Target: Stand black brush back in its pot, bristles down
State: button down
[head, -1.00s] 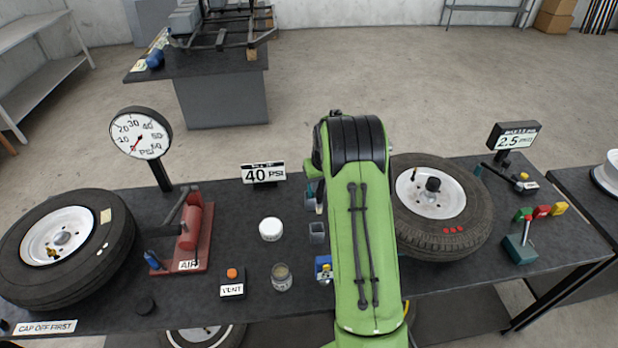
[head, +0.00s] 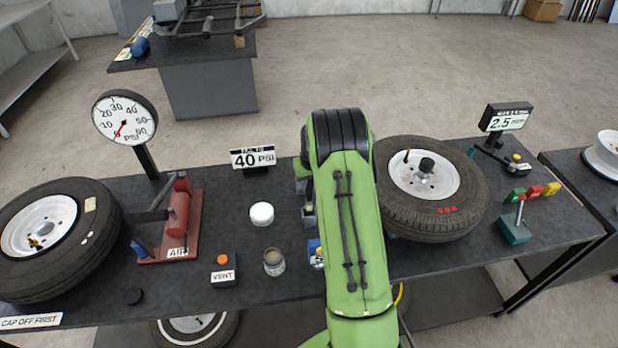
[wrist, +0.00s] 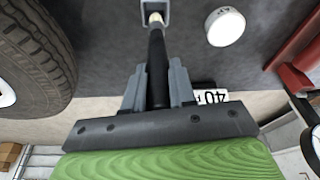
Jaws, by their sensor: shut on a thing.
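The black brush (wrist: 157,70) is between the grey fingers of my gripper (wrist: 158,88) in the wrist view, and my gripper is shut on its handle. Its pale tip (wrist: 153,17) points away from my gripper, at the open square grey pot (wrist: 146,5). The tip overlaps the pot's opening; I cannot tell how far inside it is.
A white round lid (head: 262,214), a glass jar (head: 274,263) and a blue item (head: 315,253) stand near the pot. A tyre (head: 432,187) lies right of my arm, and a red air pump (head: 179,215) stands left. Bare table lies between the pump and the lid.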

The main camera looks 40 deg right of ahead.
aim_at(309, 192)
jog(key=shift+f+b, duration=1.8)
jog(key=shift+f, duration=0.75)
jog(key=shift+r, duration=0.1)
jog(key=c, duration=0.8)
grip_release()
jog(key=shift+c, duration=0.2)
jog(key=v, duration=1.5)
jog(key=shift+s+r, duration=0.2)
jog(key=shift+r, duration=0.15)
jog(key=shift+a, duration=0.15)
